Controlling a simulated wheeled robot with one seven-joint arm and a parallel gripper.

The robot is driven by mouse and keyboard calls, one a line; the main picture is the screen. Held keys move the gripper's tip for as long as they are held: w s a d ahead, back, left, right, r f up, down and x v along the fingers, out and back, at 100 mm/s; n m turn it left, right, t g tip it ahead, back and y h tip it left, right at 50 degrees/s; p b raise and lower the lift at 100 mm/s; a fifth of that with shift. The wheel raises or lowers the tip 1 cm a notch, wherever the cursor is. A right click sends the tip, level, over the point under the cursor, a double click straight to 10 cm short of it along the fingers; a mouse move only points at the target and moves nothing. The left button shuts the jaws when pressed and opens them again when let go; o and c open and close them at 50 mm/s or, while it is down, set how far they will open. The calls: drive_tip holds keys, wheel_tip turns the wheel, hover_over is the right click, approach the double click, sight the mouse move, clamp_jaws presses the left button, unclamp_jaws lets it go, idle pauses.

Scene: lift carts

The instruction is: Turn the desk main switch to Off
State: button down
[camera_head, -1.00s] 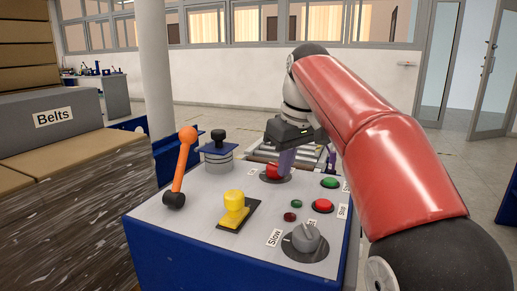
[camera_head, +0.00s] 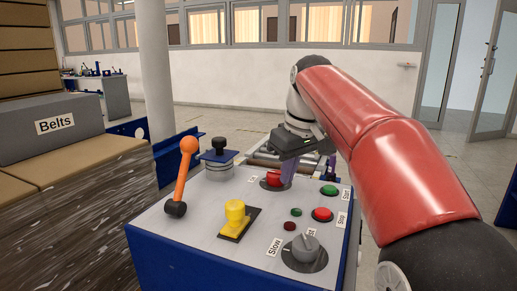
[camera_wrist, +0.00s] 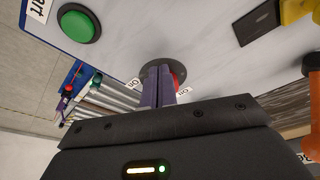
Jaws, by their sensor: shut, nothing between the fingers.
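The main switch is a red knob (camera_head: 275,179) on a dark round base at the far edge of the desk's sloped panel (camera_head: 205,205). My gripper (camera_head: 287,176) points down at it, with its purple fingers shut and empty. In the head view the fingers stand against the right side of the red knob. In the wrist view the fingers (camera_wrist: 158,88) cover most of the knob, and only a red sliver (camera_wrist: 177,78) shows beside them on the dark base (camera_wrist: 150,69). Small labels flank the base. The knob's exact angle is mostly hidden.
The panel also holds an orange lever (camera_head: 182,172), a yellow switch (camera_head: 236,215), a black-topped joystick (camera_head: 219,152), a green button (camera_head: 329,190), a red button (camera_head: 322,214) and a grey dial (camera_head: 305,248). A roller conveyor (camera_wrist: 108,101) lies behind the desk. Boxes stand at left.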

drive_tip(key=shift+s+d, duration=0.1)
wheel_tip(320, 180, up, 3)
drive_tip(key=p, duration=0.2)
drive_tip(key=shift+f+p, duration=0.2)
drive_tip(key=shift+p, duration=0.2)
drive_tip(key=v, duration=0.3)
drive_tip(key=shift+w+r, duration=0.25)
